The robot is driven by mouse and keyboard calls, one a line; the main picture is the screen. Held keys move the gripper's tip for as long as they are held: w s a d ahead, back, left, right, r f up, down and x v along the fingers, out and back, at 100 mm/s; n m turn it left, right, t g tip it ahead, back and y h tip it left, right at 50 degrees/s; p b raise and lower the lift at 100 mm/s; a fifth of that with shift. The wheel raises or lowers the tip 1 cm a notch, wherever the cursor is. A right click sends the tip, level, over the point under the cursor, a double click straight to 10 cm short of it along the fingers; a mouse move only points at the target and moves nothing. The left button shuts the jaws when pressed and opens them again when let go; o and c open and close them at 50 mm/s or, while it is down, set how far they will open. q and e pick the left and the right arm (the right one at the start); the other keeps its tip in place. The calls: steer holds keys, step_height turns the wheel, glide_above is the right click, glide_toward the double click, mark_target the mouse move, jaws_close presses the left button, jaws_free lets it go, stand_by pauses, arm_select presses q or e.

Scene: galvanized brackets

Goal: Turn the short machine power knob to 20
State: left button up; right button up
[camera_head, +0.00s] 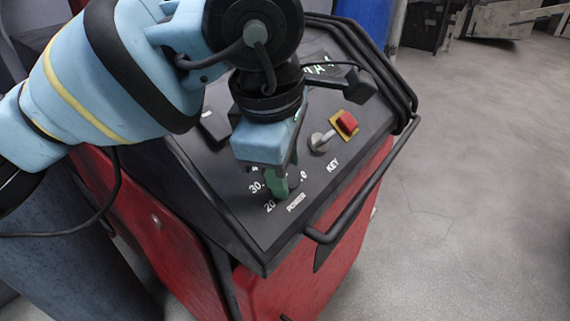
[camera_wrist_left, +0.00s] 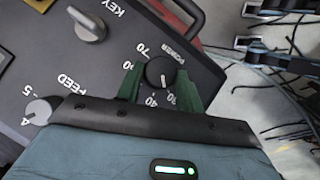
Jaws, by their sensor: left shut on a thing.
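The black power knob (camera_wrist_left: 160,72) sits on the dark sloped panel of the red machine (camera_head: 230,190). In the left wrist view its white mark points down toward the 30 and 40 labels; I cannot tell the exact value. My left gripper (camera_head: 279,183) has come down over the knob, and its green fingers (camera_wrist_left: 159,86) are shut on the knob from both sides. In the head view the fingers largely hide the knob, while the labels 20 and 30 show beside them. My right gripper is not in view.
A key switch (camera_head: 321,141) and a red button (camera_head: 347,122) on a yellow plate are close to the left gripper. A feed knob (camera_wrist_left: 40,110) is on the same panel. A black rail (camera_head: 365,190) edges the panel. Open floor (camera_head: 470,190) lies to the right.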

arm_select(q)
steer(key=shift+s+f+n+t+h+b, duration=0.15)
steer(key=shift+n+t+h+b, duration=0.15)
steer(key=shift+n+t+b, duration=0.7)
steer(key=shift+s+f+n+t+b, duration=0.1)
steer(key=shift+s+n+t+b, duration=0.1)
steer(key=shift+n+t+b, duration=0.8)
steer(key=n+t+b, duration=0.1)
steer(key=n, duration=0.1)
steer(key=shift+s+f+n, duration=0.1)
steer(key=shift+n, duration=0.3)
steer(key=shift+s+d+n+t+y+b, duration=0.15)
steer(key=shift+n+t+y+b, duration=0.45)
steer(key=shift+n+t+b, duration=0.35)
steer(key=shift+s+n+t+y+b, duration=0.1)
steer(key=shift+n+t+y+b, duration=0.35)
steer(key=shift+n, duration=0.9)
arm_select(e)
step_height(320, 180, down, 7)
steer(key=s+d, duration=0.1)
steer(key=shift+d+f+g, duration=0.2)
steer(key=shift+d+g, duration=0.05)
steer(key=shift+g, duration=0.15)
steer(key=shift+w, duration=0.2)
arm_select(q)
steer(key=o, duration=1)
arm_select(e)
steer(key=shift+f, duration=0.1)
